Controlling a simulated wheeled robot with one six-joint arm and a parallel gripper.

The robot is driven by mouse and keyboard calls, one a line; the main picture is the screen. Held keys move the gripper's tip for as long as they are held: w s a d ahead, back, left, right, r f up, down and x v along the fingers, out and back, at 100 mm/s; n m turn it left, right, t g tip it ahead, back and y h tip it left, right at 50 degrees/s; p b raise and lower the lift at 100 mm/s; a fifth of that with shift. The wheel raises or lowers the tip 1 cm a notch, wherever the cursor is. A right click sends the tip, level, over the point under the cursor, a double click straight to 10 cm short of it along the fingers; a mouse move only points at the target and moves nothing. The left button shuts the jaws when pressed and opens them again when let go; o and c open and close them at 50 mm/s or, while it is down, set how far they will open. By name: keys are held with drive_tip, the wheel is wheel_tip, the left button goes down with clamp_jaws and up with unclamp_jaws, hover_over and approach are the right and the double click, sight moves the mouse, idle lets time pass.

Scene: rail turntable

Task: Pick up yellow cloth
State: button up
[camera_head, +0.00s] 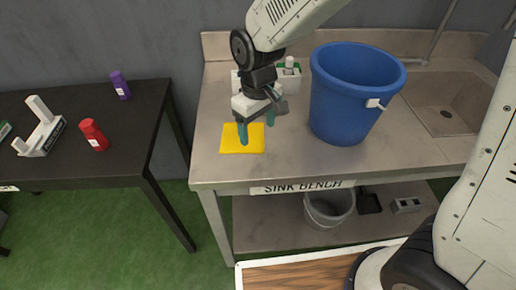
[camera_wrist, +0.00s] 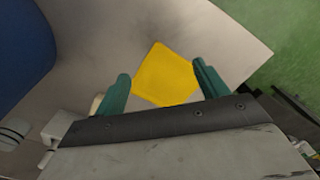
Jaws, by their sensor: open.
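The yellow cloth (camera_head: 236,142) is a flat square lying on the sink bench near its left edge. My gripper (camera_head: 257,132) is just above the cloth, pointing down, with its teal fingers apart. In the wrist view the yellow cloth (camera_wrist: 165,75) shows between and beyond the fingertips of my gripper (camera_wrist: 160,78). The gripper is open with nothing between its fingers. I cannot tell whether a fingertip touches the cloth.
A large blue bucket (camera_head: 345,100) stands on the bench right of my gripper. A sink basin (camera_head: 450,100) is farther right. Small items, including a white and green box (camera_head: 288,78), stand behind the gripper. A black table (camera_head: 130,135) with bottles is to the left, across a gap.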

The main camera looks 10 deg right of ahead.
sight(258, 150)
drive_tip(key=shift+f, duration=2.9)
drive_tip(key=shift+c, duration=0.4)
clamp_jaws()
wheel_tip(258, 150, up, 12)
